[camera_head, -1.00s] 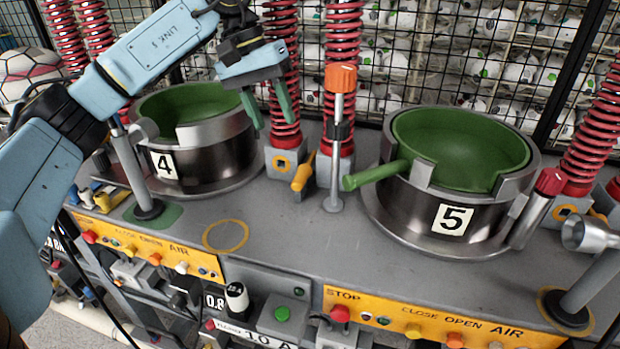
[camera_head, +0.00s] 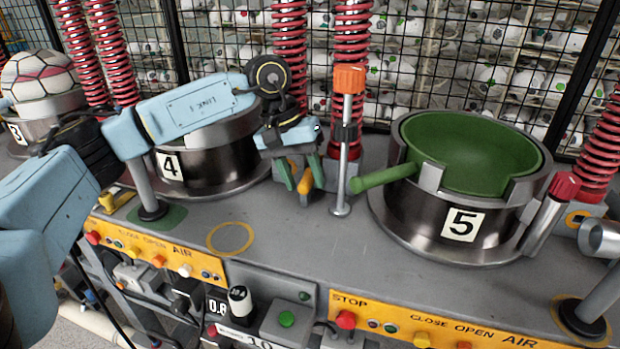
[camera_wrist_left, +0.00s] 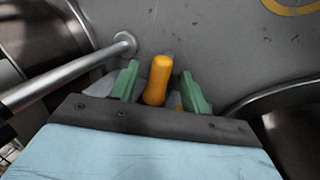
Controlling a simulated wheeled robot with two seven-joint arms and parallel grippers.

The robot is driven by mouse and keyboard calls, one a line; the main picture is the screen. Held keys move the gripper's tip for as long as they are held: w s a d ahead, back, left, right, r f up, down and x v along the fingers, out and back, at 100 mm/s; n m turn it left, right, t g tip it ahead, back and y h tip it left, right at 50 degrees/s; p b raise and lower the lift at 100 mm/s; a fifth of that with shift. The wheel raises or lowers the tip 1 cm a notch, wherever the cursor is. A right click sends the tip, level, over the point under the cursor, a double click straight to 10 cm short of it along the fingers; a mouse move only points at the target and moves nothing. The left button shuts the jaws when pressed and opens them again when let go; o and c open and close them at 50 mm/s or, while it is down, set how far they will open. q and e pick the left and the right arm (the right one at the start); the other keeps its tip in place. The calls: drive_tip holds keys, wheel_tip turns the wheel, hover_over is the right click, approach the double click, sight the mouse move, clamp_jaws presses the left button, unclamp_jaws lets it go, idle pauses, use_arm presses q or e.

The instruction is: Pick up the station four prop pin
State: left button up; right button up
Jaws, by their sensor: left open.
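The station four prop pin is the yellow-orange pin (camera_head: 306,194), low in a grey block to the right of the station 4 ring (camera_head: 205,160). In the left wrist view the pin (camera_wrist_left: 157,82) stands between the two green fingers. My left gripper (camera_head: 303,178) is open around it, with a finger on each side and a gap visible in the wrist view. The gripper hides the upper part of the pin and most of the block in the head view. My right gripper is not in view.
A metal prop rod with an orange cap (camera_head: 349,79) stands close to the right of my gripper. Red springs (camera_head: 290,45) rise behind. The grey deck (camera_head: 300,235) in front is clear.

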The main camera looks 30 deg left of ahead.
use_arm(q)
drive_tip(key=shift+f, duration=0.1)
drive_tip(key=shift+c, duration=0.6)
drive_tip(key=c, duration=0.5)
clamp_jaws()
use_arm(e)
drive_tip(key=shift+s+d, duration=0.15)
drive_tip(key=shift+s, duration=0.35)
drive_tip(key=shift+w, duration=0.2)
